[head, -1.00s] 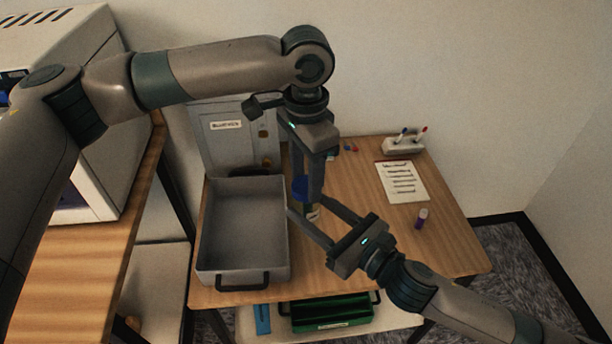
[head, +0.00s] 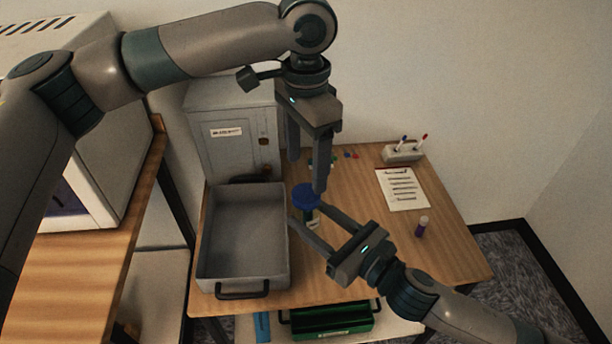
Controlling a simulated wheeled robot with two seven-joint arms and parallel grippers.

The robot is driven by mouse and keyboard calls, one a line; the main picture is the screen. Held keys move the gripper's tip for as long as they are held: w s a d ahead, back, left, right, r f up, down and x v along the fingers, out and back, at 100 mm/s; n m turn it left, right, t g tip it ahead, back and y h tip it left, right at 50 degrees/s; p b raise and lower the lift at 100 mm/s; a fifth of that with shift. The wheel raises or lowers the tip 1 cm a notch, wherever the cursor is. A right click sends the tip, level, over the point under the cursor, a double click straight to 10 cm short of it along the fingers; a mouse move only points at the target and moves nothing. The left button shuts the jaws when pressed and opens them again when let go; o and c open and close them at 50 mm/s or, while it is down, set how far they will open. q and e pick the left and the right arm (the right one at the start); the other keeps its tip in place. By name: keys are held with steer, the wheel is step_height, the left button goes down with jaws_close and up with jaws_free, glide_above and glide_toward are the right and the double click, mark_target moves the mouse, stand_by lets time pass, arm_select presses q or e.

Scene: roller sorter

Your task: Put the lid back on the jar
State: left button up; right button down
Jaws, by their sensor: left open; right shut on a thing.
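The blue lid (head: 306,195) sits on top of the jar (head: 311,221), at the middle of the wooden table. Whether it is fully seated or level is too small to tell. My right gripper (head: 306,215) is shut on the jar, one finger on each side below the lid; the fingers hide part of the jar. My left gripper (head: 307,174) is open and empty, pointing down just above and behind the lid.
A grey tray (head: 243,286) stands left of the jar, before a grey cabinet (head: 232,155). A paper sheet (head: 403,189), a purple-capped vial (head: 422,227) and a pen holder (head: 403,153) are on the right. Small coloured pieces (head: 350,155) lie behind. A green crate (head: 333,323) is below.

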arm_select(q)
step_height(320, 180, up, 6)
stand_by(0.4)
steer(key=shift+w, duration=0.1)
stand_by(0.5)
